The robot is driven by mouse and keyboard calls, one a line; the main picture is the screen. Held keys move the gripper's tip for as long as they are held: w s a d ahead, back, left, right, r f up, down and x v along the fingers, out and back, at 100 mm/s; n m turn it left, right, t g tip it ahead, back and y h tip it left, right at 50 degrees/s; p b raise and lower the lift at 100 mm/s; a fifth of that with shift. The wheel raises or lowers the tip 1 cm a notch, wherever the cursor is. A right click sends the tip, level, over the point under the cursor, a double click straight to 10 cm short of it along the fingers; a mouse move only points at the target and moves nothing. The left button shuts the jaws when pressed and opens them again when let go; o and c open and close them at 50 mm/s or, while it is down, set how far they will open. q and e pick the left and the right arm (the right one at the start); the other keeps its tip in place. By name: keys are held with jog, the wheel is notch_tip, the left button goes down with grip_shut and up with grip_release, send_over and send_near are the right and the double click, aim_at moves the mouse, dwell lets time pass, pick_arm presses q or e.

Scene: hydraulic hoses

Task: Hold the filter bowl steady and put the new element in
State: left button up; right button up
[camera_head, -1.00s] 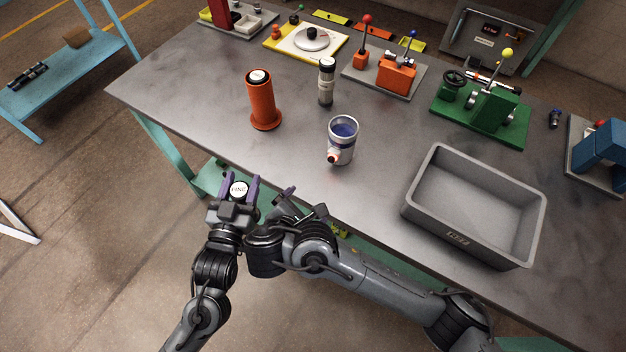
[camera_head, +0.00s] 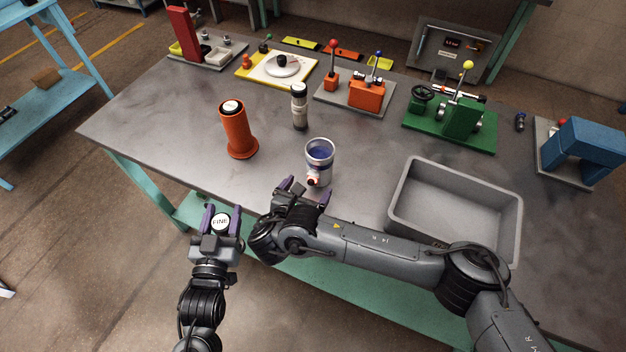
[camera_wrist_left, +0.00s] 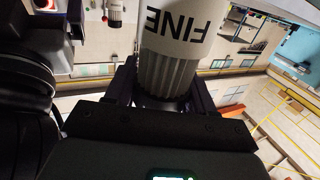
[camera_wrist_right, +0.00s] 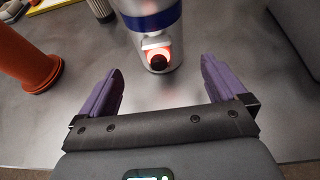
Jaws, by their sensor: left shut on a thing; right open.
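The filter bowl (camera_head: 320,158), a metal cup with a blue inside, stands upright on the workbench. In the right wrist view the bowl (camera_wrist_right: 178,22) shows a blue band and a red-lit fitting with a dark centre. My right gripper (camera_head: 305,190) is open just in front of the bowl, its purple fingers (camera_wrist_right: 158,85) apart and not touching it. My left gripper (camera_head: 222,217) is shut on a white element marked FINE (camera_head: 221,224), held off the bench's front edge. In the left wrist view the element (camera_wrist_left: 180,30) has a pleated grey lower part between the fingers.
A grey bin (camera_head: 455,215) stands right of the bowl. An orange cylinder on a flanged foot (camera_head: 238,135) and a dark-and-white cylinder (camera_head: 299,108) stand behind and left. Several fixtures line the back, including a green one (camera_head: 450,125). Bench between orange cylinder and bowl is clear.

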aim_at(314, 181)
jog(key=shift+x, duration=2.45)
jog(key=shift+c, duration=0.4)
jog(key=c, duration=1.2)
